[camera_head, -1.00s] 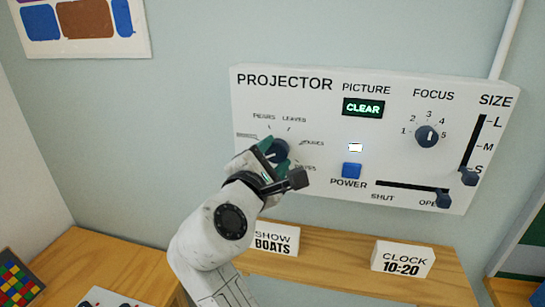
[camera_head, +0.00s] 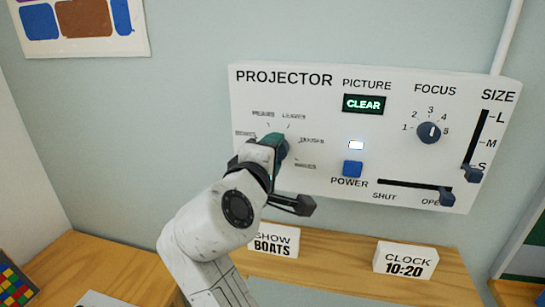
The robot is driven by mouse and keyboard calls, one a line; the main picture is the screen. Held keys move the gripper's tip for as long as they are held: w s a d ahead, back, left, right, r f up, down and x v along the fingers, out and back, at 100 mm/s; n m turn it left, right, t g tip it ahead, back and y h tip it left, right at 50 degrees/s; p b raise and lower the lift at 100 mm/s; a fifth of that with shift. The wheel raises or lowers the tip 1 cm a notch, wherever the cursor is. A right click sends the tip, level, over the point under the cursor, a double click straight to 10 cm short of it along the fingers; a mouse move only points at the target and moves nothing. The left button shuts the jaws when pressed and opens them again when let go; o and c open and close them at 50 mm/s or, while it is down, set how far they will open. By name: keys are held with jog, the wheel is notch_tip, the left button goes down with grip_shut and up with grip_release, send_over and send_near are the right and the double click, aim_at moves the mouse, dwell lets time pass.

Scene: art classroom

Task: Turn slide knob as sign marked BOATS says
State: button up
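The slide knob (camera_head: 284,147) is a dark blue round knob on the left of the white projector panel, ringed by several small labels. One label reads like LEAVES; the others are too blurred to read surely. My gripper (camera_head: 274,143) is at the knob, its teal finger against or just over the knob's left side. The other finger and the knob's pointer are hidden, so I cannot tell its setting or whether the fingers grip it. The sign reading SHOW BOATS (camera_head: 274,241) stands on the wooden shelf below, its left edge behind my arm.
The panel also has a lit CLEAR display (camera_head: 363,104), a FOCUS knob (camera_head: 429,132), a blue POWER button (camera_head: 352,169), a SHUT/OPEN slider (camera_head: 446,197) and a SIZE slider (camera_head: 473,173). A clock sign reading 10:20 (camera_head: 405,261) stands on the shelf (camera_head: 345,275).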

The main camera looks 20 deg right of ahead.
jog(key=shift+f+m, duration=0.1)
jog(key=shift+m, duration=0.2)
jog(key=o, duration=1)
jog(key=shift+o, duration=0.2)
jog(key=b+v, duration=0.2)
jog(key=v, duration=0.8)
jog(key=shift+s+a, duration=0.25)
